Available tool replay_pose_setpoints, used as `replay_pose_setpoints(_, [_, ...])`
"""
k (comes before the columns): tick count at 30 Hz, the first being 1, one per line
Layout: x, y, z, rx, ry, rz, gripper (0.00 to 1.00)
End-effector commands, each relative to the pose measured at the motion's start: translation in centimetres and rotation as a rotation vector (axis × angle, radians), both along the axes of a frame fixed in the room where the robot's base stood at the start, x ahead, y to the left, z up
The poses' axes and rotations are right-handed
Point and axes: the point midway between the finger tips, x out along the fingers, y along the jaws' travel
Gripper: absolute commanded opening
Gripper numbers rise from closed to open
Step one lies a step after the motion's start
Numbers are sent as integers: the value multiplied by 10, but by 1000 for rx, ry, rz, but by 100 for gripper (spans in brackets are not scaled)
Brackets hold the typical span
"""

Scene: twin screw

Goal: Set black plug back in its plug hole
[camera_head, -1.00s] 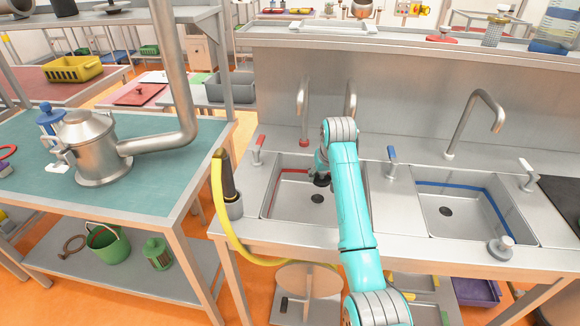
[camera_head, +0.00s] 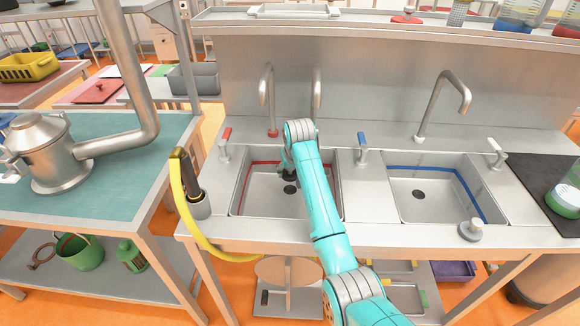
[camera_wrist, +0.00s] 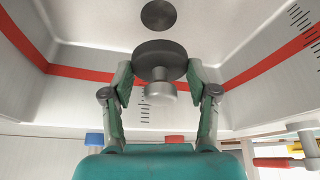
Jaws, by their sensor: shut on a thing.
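The black plug (camera_wrist: 160,61) is a dark disc with a grey knob, and it shows in the wrist view between my fingers. My gripper (camera_wrist: 160,88) is shut on the black plug. The plug hole (camera_wrist: 158,15) is a dark round spot in the basin floor, just beyond the plug in the wrist view and apart from it in the picture. In the head view my gripper (camera_head: 289,172) is down inside the left basin (camera_head: 255,205), which has a red stripe. The plug hole (camera_head: 290,189) shows there just below my gripper. The height of the plug above the floor is hard to tell.
The right basin (camera_head: 440,207) has a blue stripe, and a grey-white plug (camera_head: 470,229) stands on the counter by its front edge. Taps (camera_head: 268,100) rise behind the basins. A yellow hose (camera_head: 190,215) with a black handle hangs at the left. The basin walls enclose my gripper.

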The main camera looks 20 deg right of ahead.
Motion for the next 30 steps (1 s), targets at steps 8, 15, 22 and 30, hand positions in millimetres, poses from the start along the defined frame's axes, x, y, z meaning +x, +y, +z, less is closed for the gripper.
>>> replay_pose_setpoints(8, [0,0,-7,0,0,0,17])
replay_pose_setpoints(15, [0,0,-8,0,0,0,17])
replay_pose_setpoints(22, [-1,0,-8,0,0,0,17])
replay_pose_setpoints(30, [-1,0,-10,0,0,0,17])
